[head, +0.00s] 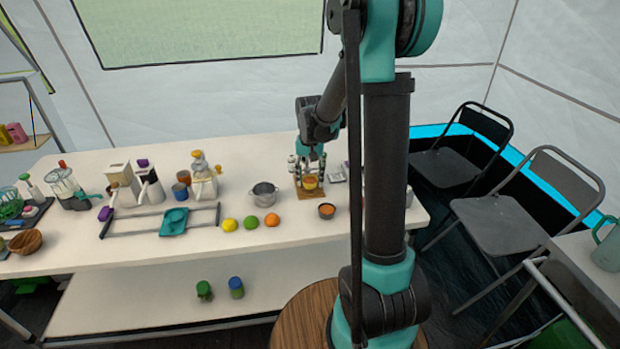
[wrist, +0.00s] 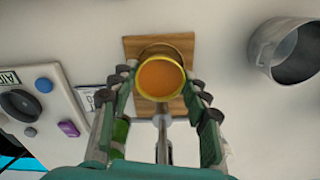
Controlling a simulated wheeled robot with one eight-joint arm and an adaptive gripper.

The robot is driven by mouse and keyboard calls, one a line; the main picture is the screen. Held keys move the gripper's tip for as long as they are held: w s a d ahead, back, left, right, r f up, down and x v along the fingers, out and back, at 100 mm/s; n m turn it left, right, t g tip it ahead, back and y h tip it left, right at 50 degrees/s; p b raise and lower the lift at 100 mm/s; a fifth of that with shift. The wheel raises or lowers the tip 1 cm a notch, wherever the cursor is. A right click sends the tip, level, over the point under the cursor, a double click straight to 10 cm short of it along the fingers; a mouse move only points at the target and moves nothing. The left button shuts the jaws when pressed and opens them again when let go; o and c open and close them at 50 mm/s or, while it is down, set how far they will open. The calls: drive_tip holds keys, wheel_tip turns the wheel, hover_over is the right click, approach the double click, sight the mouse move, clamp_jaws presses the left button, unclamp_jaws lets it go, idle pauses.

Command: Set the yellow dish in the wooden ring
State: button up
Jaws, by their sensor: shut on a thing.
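The yellow dish (wrist: 141,84), with orange inside, is between my gripper's (wrist: 160,78) fingers in the wrist view. It also shows below my gripper (head: 309,165) in the head view (head: 310,183). My gripper is shut on the dish. The dish is over a square wooden board (wrist: 130,48). A brown curved edge (wrist: 160,47), perhaps the wooden ring, shows just behind the dish's far rim. The rest of the ring is hidden, and I cannot tell whether the dish is in it or above it.
A metal pot (head: 264,194) stands left of the board; it also shows in the wrist view (wrist: 262,48). A grey device (wrist: 30,95) is at the wrist view's left.

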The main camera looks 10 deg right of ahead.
sight(310, 179)
drive_tip(key=shift+f, duration=0.65)
drive_tip(key=shift+r, duration=0.85)
drive_tip(key=shift+f, duration=0.85)
idle(0.8)
drive_tip(key=o, duration=0.6)
drive_tip(key=shift+r, duration=0.1)
wheel_tip(310, 179, up, 11)
drive_tip(key=shift+f, duration=0.1)
idle(0.9)
